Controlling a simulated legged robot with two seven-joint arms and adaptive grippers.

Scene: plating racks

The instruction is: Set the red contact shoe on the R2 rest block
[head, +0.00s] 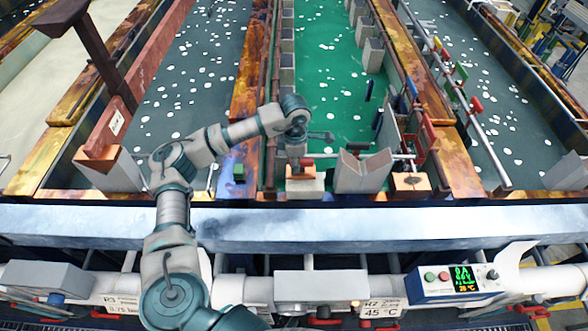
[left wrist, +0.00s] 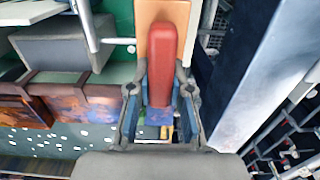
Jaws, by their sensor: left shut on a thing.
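My left gripper (head: 298,160) points down over a pale block with a copper-orange top (head: 304,184), near the front end of the green tank. It is shut on the red contact shoe (head: 308,163), of which only a small part shows beside the fingers. In the left wrist view the long red shoe (left wrist: 165,45) lies between the two fingers (left wrist: 160,105), over the orange top (left wrist: 152,12). I cannot tell whether the shoe touches that top. No R2 mark shows on the block itself. My right gripper is not in view.
A grey V-shaped saddle (head: 362,172) stands just right of the gripper. Another orange-topped block (head: 410,184) is further right, by a rack with red parts. A grey beam (head: 340,228) runs along the front. A control box (head: 457,284) hangs below it.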

